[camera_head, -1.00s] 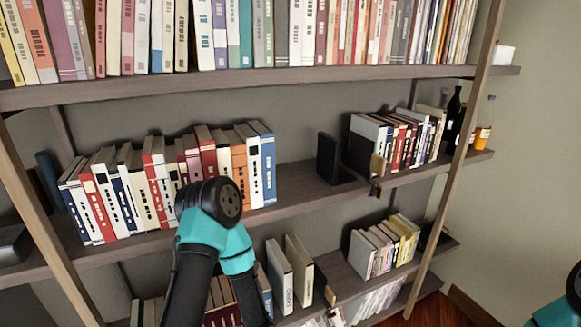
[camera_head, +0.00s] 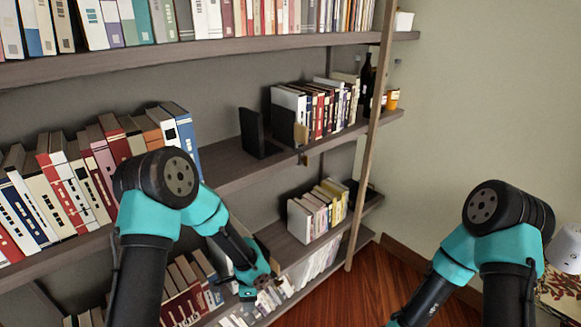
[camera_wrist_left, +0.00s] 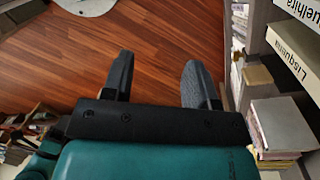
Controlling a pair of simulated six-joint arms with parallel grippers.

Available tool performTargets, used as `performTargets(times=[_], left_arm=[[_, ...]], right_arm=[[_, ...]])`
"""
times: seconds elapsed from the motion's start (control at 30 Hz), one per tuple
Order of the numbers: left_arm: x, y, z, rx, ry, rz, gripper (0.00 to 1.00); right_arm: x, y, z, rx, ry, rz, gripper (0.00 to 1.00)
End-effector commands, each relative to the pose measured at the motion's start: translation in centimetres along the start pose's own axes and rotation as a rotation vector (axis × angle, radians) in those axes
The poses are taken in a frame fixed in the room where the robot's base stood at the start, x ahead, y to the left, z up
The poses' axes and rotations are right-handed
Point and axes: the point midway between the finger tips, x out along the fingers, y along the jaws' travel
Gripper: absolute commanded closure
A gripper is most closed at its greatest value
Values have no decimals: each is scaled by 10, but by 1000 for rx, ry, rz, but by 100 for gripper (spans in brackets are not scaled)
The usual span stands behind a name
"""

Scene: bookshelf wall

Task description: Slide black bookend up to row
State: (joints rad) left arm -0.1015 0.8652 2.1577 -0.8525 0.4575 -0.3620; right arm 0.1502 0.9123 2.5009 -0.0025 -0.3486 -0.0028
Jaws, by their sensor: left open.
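A black L-shaped bookend (camera_head: 256,134) stands upright on the middle shelf (camera_head: 225,163), with a gap between it and the row of books on its left. That row (camera_head: 80,175) ends at a blue book (camera_head: 188,132). A second dark bookend (camera_head: 283,128) stands to the right, beside another group of books. My left gripper (camera_head: 264,285) is low in front of the lower shelf, well below the bookend. In the left wrist view its two fingers (camera_wrist_left: 160,75) are apart with nothing between them. My right arm shows at the right, but its gripper is out of view.
Pale books (camera_head: 318,208) stand on the lower shelf near my left forearm. A wooden upright (camera_head: 368,140) closes the right side, with bottles (camera_head: 391,98) beyond it. The wood floor (camera_head: 355,285) is open right of the shelf. The middle shelf is bare between row and bookend.

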Motion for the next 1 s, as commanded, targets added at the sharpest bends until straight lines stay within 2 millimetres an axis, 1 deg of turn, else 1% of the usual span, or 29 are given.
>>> performTargets(times=[0.03, 0.17, 0.27, 0.3, 0.37, 0.4, 0.47, 0.5, 0.57, 0.6, 0.77, 0.8, 0.87, 0.9, 1.0], left_arm=[[-13, -13, -6, 78, -49, -39, 47], [-50, -48, -16, 280, -203, -141, 47], [-84, -74, -27, 416, -335, -229, 47], [-99, -84, -31, 463, -389, -264, 47], [-123, -98, -38, 527, -470, -318, 47], [-138, -106, -43, 563, -524, -352, 47], [-163, -117, -51, 611, -603, -404, 47], [-179, -123, -56, 639, -655, -437, 47], [-204, -131, -64, 674, -734, -487, 47], [-221, -136, -70, 693, -786, -520, 47], [-290, -147, -93, 742, -991, -649, 47], [-308, -147, -99, 747, -1041, -680, 47], [-334, -148, -108, 749, -1116, -727, 47], [-352, -146, -114, 748, -1165, -757, 47], [-391, -141, -127, 732, -1278, -825, 47]], right_arm=[[0, 0, 0, 0, 0, 0, 57], [0, 0, 0, 0, 0, 0, 57], [0, 0, 0, 0, 0, 0, 57], [0, 0, 0, 0, 0, 0, 57], [0, 0, 0, 0, 0, 0, 57], [0, 0, 0, 0, 0, 0, 57], [0, 0, 0, 0, 0, 0, 57], [0, 0, 0, 0, 0, 0, 57], [0, 0, 0, 0, 0, 0, 57], [0, 0, 0, 0, 0, 0, 57], [0, 0, 0, 0, 0, 0, 57], [0, 0, 0, 0, 0, 0, 57], [0, 0, 0, 0, 0, 0, 57], [0, 0, 0, 0, 0, 0, 57], [0, 0, 0, 0, 0, 0, 57]])
